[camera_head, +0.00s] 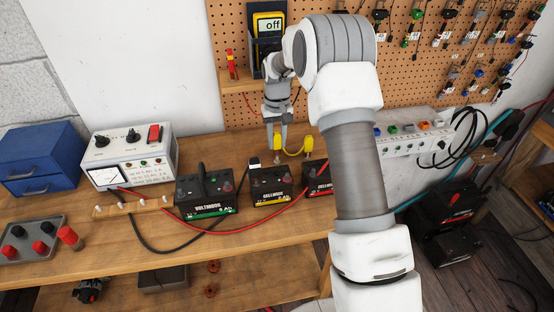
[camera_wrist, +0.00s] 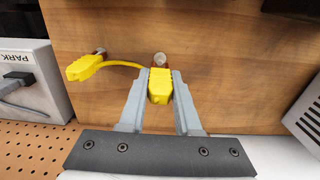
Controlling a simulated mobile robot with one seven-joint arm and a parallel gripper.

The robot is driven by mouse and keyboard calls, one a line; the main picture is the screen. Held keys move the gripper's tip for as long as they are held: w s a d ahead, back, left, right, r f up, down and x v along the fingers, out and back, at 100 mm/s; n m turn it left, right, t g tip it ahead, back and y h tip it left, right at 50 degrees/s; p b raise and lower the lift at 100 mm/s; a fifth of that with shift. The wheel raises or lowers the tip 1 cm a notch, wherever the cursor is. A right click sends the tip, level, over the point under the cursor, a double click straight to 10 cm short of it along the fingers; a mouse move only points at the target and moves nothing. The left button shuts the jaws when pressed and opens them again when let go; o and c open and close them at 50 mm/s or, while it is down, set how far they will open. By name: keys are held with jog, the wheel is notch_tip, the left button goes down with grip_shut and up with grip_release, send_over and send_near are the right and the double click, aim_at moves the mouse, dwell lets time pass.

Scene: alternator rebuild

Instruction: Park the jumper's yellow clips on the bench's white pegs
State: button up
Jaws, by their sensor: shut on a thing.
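The jumper's held yellow clip (camera_wrist: 159,86) is between the two grey fingers of my gripper (camera_wrist: 160,76), which is shut on it; it also shows in the head view (camera_head: 277,141). The other yellow clip (camera_wrist: 84,68) is beside or against a second post (camera_wrist: 100,51). A short yellow lead (camera_wrist: 122,63) joins the clips. Several small pale pegs (camera_head: 130,206) stand on a wooden strip at the bench's left front.
Three batteries stand in front of my gripper: green-striped (camera_head: 206,193), yellow-striped (camera_head: 271,187) and red-striped (camera_head: 318,180). A red cable (camera_head: 250,227) crosses the bench. A white meter box (camera_head: 131,155) stands left. A box marked PARK (camera_wrist: 32,85) is beside the free clip.

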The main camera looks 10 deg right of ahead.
jog(key=shift+f+b, duration=0.75)
jog(key=shift+f, duration=0.5)
jog(key=o, duration=1)
notch_tip(320, 180, up, 9)
jog(key=p, duration=0.5)
jog(key=shift+f+p, duration=0.1)
jog(key=shift+p, duration=0.2)
jog(key=shift+f, duration=0.1)
